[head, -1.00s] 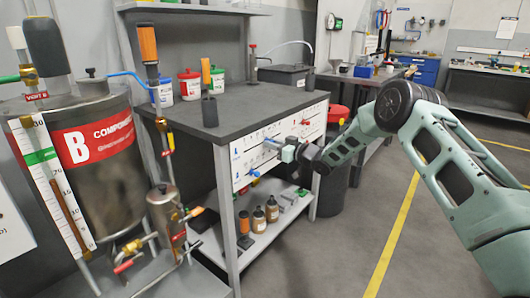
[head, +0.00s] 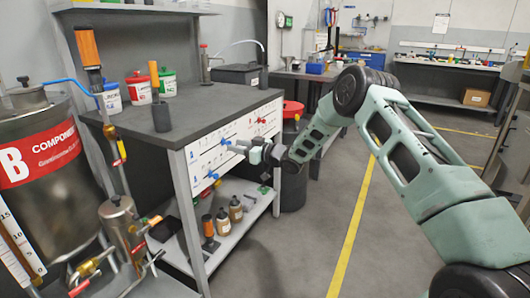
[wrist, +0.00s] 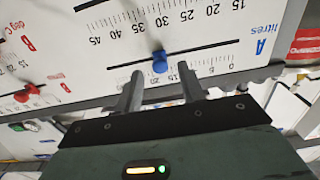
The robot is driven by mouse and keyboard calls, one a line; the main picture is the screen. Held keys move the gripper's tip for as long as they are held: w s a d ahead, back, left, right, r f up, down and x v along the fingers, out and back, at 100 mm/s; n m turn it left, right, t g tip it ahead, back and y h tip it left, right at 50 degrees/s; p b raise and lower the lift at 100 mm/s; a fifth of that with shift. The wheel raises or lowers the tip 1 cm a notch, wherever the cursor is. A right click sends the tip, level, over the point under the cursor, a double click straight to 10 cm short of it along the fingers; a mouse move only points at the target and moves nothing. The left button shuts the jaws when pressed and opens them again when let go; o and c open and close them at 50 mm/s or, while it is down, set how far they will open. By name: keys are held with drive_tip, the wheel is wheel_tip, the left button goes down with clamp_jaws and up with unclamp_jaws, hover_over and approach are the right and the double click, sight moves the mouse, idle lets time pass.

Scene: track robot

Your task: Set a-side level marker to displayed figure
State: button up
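The white panel (head: 197,160) on the bench front carries printed scales with blue and red sliding markers. In the wrist view the panel appears upside down. A blue marker (wrist: 159,62) sits on a slot beside a scale labelled A, litres, near the 20 mark or just beyond it. My gripper (wrist: 160,88) is open, its two fingers apart on either side of the blue marker's line and holding nothing. In the head view my gripper (head: 237,148) is at the panel, close to the upper blue marker (head: 225,142). Another blue marker (head: 213,175) is lower left. No displayed figure is readable.
A red marker (wrist: 27,92) shows on a deg C scale in the wrist view. Left stand a steel tank (head: 45,150) labelled B and a small metal vessel (head: 122,228). Bottles (head: 222,220) stand on the shelf below the panel. The floor right of the yellow line is clear.

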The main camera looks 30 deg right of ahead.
drive_tip(key=v, duration=1.3)
drive_tip(key=shift+s+d+p, duration=0.25)
drive_tip(key=shift+s+p, duration=0.05)
drive_tip(key=shift+p, duration=0.05)
drive_tip(key=s+a+r+g+h, duration=0.1)
drive_tip(key=a+r+g+h, duration=0.25)
drive_tip(key=a, duration=0.95)
drive_tip(key=s+a+r+g+h, duration=0.2)
drive_tip(key=s+a, duration=0.4)
drive_tip(key=s, duration=0.2)
drive_tip(key=s+a+g+h, duration=0.2)
drive_tip(key=s+g, duration=0.3)
drive_tip(key=s, duration=1.4)
drive_tip(key=s+a+g+h, duration=0.2)
drive_tip(key=s+g+h, duration=0.15)
drive_tip(key=s, duration=1.45)
wheel_tip(320, 180, up, 19)
drive_tip(key=y+p, duration=0.1)
drive_tip(key=p, duration=1.7)
drive_tip(key=shift+w+g, duration=0.3)
